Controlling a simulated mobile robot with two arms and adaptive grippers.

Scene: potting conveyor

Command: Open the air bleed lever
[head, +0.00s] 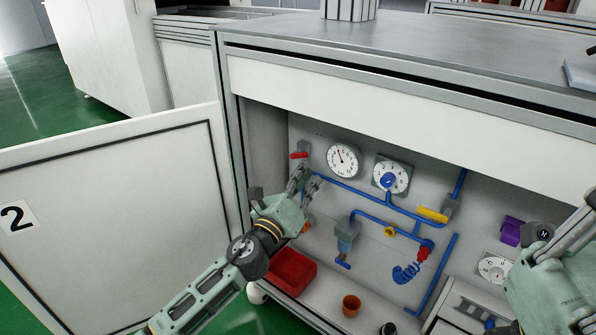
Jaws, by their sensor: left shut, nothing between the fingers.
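Inside the open cabinet, a red-handled lever (299,155) sits on the back panel at the left end of the blue pipe (345,188). A yellow lever (433,214) sits further right on the piping. No label shows which of them is the air bleed lever. My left gripper (307,182) is shut and empty, just below the red handle in the picture; I cannot tell whether it touches it. It hides part of the fitting there. My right gripper (572,238) is partly in view at the right edge; its fingertips are cut off.
The open door (110,190) stands at left. A red bin (291,270) and an orange pot (351,305) stand on the cabinet floor.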

